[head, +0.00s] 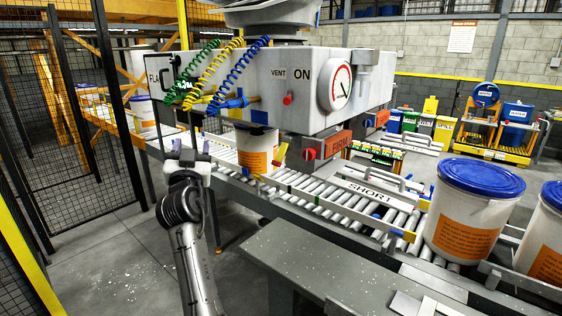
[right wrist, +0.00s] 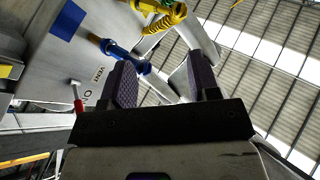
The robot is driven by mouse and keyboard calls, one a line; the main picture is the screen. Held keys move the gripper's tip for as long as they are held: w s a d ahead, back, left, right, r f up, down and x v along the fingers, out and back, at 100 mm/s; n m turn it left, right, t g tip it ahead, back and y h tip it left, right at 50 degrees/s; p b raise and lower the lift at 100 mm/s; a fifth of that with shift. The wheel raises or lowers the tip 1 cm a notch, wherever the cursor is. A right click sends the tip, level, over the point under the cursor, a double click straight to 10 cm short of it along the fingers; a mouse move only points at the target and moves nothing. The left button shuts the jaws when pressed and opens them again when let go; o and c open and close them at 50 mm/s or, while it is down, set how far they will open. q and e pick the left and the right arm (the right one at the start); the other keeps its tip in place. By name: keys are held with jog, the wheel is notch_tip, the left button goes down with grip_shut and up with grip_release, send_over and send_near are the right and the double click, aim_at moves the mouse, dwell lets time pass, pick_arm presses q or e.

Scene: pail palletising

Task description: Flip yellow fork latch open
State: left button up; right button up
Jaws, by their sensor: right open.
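I cannot surely tell which part is the yellow fork latch. A small yellow lever (head: 280,153) with a red end hangs under the grey machine head, beside a pail; it may be the latch. In the right wrist view a yellow piece (right wrist: 8,71) shows at the left edge, cut off. My right gripper (head: 190,150) points up, left of the machine head and in front of the conveyor, apart from the yellow lever. In the right wrist view its two dark pads (right wrist: 157,88) are apart with nothing between them. My left gripper is not in view.
The machine head (head: 265,75) carries a gauge and coiled green, yellow and blue hoses. A blue fitting (right wrist: 122,55) lies just beyond my right fingers. A pail (head: 255,148) stands on the roller conveyor. Blue-lidded pails (head: 470,205) stand at right. Mesh fencing (head: 95,70) bounds the left.

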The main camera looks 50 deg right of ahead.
jog(key=s+d+f+m+g+h, duration=0.3)
jog(key=s+d+g, duration=0.15)
jog(key=g, duration=0.35)
jog(key=m+g+y, duration=0.1)
jog(key=m+g, duration=0.3)
jog(key=g, duration=0.5)
send_near(275, 163)
jog(key=d, duration=1.2)
jog(key=shift+s+d+r, duration=0.1)
jog(key=shift+s+d, duration=0.15)
jog(key=c, duration=0.9)
